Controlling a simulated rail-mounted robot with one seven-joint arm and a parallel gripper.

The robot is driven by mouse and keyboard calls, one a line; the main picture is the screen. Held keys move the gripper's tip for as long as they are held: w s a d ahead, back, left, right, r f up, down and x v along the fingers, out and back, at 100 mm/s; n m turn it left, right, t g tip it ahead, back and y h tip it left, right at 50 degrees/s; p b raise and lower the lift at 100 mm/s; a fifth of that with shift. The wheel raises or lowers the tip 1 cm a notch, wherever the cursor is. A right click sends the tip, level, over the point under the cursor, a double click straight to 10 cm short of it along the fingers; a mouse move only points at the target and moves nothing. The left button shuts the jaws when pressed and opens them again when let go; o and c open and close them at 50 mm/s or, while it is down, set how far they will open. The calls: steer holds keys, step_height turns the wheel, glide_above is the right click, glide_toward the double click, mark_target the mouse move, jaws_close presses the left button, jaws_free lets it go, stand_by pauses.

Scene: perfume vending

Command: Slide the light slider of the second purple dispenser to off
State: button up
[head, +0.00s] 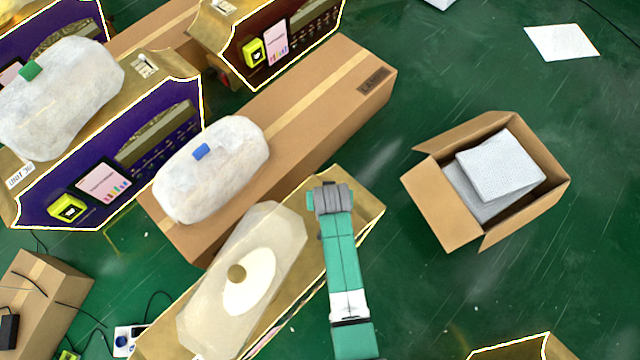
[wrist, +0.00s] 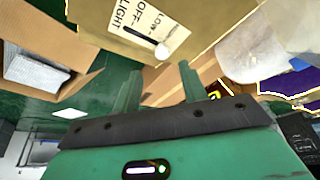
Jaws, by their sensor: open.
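Two purple dispensers with gold tops stand at the left in the head view, a nearer one (head: 125,150) and a farther one (head: 85,20). A small label panel (head: 143,65) shows on the nearer one's top. In the wrist view a light slider (wrist: 162,50) with a white knob sits on a gold top beside a label reading LIGHT, OFF, LOW. The knob is away from the OFF mark. My gripper (wrist: 158,67) is open and empty, its fingertips close to this slider. In the head view my gripper is over the gold-edged dispenser, its fingers mostly hidden.
The gold-edged dispenser (head: 372,208) lies under my arm, with a plastic-wrapped bundle on top. A long cardboard box (head: 335,85) lies behind it. A red dispenser (head: 300,25) stands farther back. An open carton (head: 440,205) stands at right; green floor around it is clear.

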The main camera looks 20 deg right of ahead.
steer(key=b+x, duration=0.4)
steer(key=x, duration=0.3)
steer(key=shift+w, duration=0.15)
steer(key=shift+a+r, duration=0.1)
jaws_close()
